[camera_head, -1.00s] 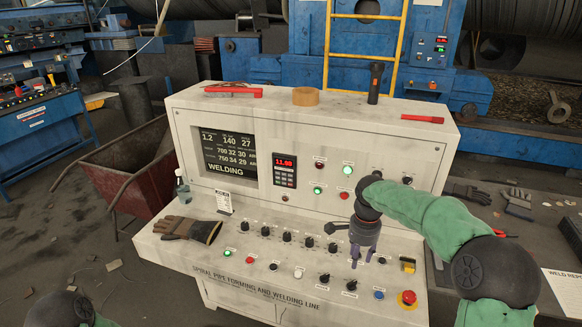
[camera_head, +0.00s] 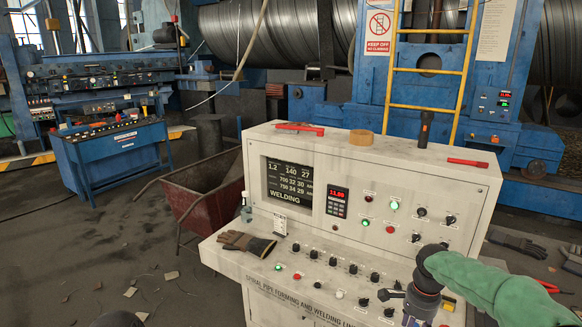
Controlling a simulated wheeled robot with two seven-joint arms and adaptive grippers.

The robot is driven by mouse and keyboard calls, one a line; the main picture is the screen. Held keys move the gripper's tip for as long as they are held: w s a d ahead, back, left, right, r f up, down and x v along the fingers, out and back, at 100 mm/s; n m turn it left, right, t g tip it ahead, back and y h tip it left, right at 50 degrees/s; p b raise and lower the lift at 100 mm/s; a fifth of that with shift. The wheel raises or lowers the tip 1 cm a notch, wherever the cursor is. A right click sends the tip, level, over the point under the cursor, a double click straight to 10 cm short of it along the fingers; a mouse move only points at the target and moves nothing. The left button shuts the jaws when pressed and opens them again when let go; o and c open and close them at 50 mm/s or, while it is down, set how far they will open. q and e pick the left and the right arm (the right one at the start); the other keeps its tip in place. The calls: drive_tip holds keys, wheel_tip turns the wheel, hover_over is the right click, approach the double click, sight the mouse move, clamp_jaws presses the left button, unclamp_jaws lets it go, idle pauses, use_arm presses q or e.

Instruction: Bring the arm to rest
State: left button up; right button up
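My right arm, in a green sleeve, comes in from the right of the head view. My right gripper (camera_head: 414,319) points down over the right part of the console's sloped control panel (camera_head: 225,257). Its fingers are cut off by the bottom edge, so their opening is hidden. A dark lever-like part (camera_head: 388,294) shows just left of the gripper; I cannot tell whether they touch. My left gripper is out of view; only a dark rounded piece, probably of my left arm, shows at the bottom left.
The console's screen (camera_head: 289,182) reads WELDING. Work gloves (camera_head: 247,243) and a spray bottle (camera_head: 246,207) rest at its left. A rusty wheelbarrow (camera_head: 205,195) stands left, near open floor.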

drive_tip(key=s+a+f+n+y, duration=0.1)
drive_tip(key=s+a+f+n, duration=0.15)
drive_tip(key=a+f, duration=0.55)
drive_tip(key=s+a+f+n+y, duration=0.1)
drive_tip(key=a+f+n+y, duration=0.2)
drive_tip(key=f, duration=0.9)
drive_tip(key=s+a+f+n, duration=0.3)
drive_tip(key=s+a+f, duration=0.2)
drive_tip(key=s, duration=0.5)
drive_tip(key=s+a+f+n, duration=0.4)
drive_tip(key=s+a+f, duration=0.2)
drive_tip(key=s+f, duration=0.2)
drive_tip(key=shift+s, duration=1.1)
drive_tip(key=shift+w+r, duration=0.1)
drive_tip(key=shift+w, duration=0.1)
